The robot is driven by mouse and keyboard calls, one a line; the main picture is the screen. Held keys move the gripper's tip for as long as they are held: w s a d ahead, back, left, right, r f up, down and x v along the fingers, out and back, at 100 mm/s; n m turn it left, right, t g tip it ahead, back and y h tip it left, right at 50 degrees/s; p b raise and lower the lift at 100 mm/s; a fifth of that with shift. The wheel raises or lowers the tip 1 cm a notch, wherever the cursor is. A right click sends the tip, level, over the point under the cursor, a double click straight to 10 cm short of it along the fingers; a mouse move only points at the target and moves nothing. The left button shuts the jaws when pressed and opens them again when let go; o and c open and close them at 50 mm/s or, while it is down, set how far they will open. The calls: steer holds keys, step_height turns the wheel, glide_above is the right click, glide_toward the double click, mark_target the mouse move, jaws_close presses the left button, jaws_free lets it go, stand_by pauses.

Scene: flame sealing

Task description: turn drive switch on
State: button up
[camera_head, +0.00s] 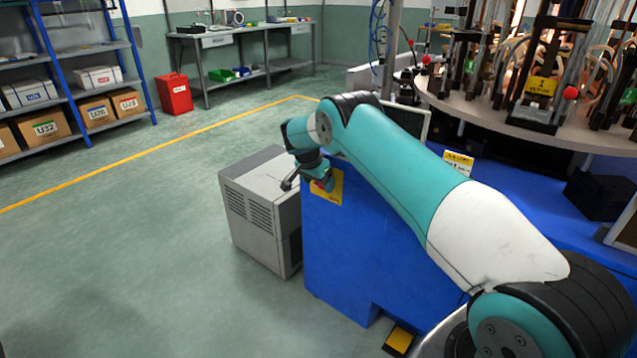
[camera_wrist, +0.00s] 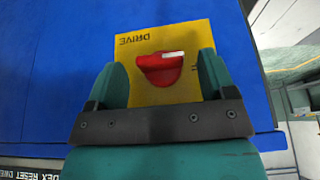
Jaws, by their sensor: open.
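The drive switch is a red knob (camera_wrist: 160,68) with a white mark on its upper right edge. It sits on a yellow plate (camera_wrist: 135,45) lettered DRIVE, upside down in the wrist view. The plate is on a blue cabinet (camera_wrist: 55,60). My gripper (camera_wrist: 160,78) is open, with one teal finger on each side of the knob. I cannot tell whether the fingers touch it. In the head view my gripper (camera_head: 308,184) is at the cabinet's upper edge, partly covering the yellow plate (camera_head: 336,188).
A grey vented box (camera_head: 262,212) stands against the cabinet's left side. A round table (camera_head: 470,110) with glass apparatus is at the right. A red container (camera_head: 174,94) and shelves (camera_head: 75,75) are far left. The floor at left is clear.

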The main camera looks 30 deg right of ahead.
steer(key=shift+d+f, duration=0.1)
steer(key=shift+f, duration=0.1)
steer(key=c, duration=0.9)
steer(key=shift+c, duration=0.2)
